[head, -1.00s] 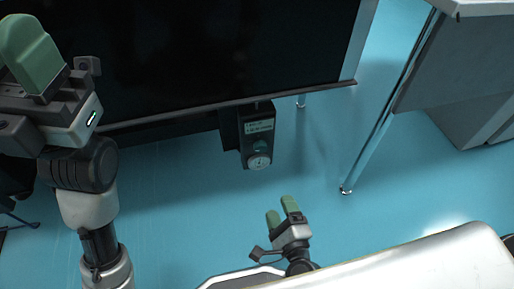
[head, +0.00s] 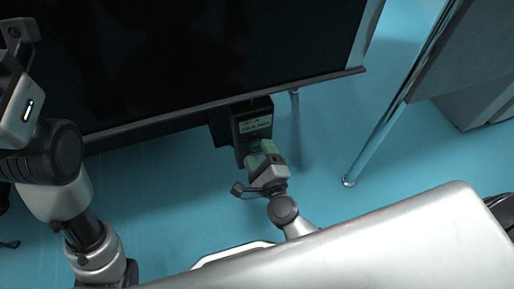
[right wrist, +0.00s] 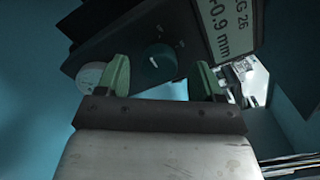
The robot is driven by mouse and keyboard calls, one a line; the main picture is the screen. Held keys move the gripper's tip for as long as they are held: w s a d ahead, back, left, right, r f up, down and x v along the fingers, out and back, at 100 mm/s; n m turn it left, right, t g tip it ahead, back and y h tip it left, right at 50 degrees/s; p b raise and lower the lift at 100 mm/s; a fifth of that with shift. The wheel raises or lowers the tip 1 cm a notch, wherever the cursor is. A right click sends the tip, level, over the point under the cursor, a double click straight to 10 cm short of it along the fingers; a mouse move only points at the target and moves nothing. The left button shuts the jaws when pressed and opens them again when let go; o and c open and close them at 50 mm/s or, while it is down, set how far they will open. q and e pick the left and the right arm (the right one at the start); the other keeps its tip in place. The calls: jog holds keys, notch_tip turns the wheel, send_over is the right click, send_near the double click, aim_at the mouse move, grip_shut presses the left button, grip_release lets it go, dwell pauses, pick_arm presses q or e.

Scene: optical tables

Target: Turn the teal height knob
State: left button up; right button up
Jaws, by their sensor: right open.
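The teal height knob (right wrist: 158,62) is a round dark teal knob with a white mark, on the face of a dark control box (head: 226,128) under the table's front edge. In the head view a little of it may show behind the fingers, but I cannot tell it apart from them. My right gripper (right wrist: 162,77) is open, with green fingertips on either side of the knob in the right wrist view. I cannot tell whether they touch it. In the head view this gripper (head: 262,155) is right at the box. My left gripper (head: 18,95) is at the upper left, fingertips out of frame.
A black tabletop (head: 210,50) with a metal edge overhangs the box. A label (right wrist: 228,25) with a reading sits beside the knob, and a pale round dial (right wrist: 88,76) lies partly behind one finger. A table leg (head: 375,140) and grey cabinet (head: 470,65) stand right.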

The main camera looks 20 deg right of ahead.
jog(key=shift+w, duration=1.15)
jog(key=c, duration=0.9)
jog(key=shift+n, duration=0.3)
